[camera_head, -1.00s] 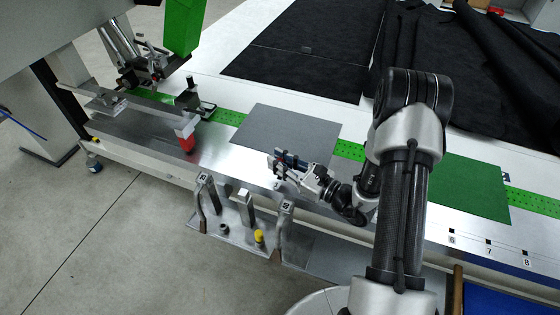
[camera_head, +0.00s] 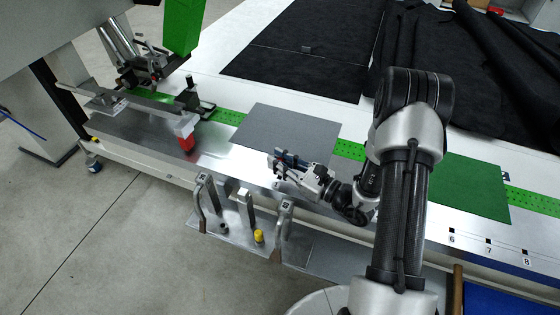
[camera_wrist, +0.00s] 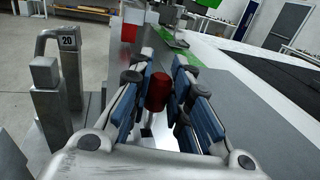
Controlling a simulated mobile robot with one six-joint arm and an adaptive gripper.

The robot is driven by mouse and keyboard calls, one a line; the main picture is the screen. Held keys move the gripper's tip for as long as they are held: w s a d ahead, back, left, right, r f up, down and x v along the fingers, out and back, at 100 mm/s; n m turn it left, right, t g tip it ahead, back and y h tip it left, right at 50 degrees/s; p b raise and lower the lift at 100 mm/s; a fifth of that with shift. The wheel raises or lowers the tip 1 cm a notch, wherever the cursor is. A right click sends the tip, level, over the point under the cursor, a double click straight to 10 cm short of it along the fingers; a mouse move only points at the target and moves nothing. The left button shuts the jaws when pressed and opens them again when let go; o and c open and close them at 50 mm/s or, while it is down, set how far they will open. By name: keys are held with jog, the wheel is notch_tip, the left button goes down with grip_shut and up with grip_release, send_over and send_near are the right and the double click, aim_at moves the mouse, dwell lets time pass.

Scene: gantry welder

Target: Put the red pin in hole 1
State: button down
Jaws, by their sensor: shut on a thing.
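In the head view I cannot make out the pin. Hole 1 cannot be made out in either view; the readable labels beside holes are 6, 7 and 8, at the right.
A metal rack (camera_head: 218,222) with upright handles and a yellow piece (camera_head: 259,236) stands before the table edge. A white block with a red lower part (camera_head: 186,143) is left of my gripper. A grey sheet (camera_head: 290,130) and a green sheet (camera_head: 470,187) lie flat on the table.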

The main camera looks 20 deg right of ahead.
jog(key=shift+f+b, duration=1.2)
jog(key=shift+f, duration=0.25)
jog(key=shift+f, duration=0.1)
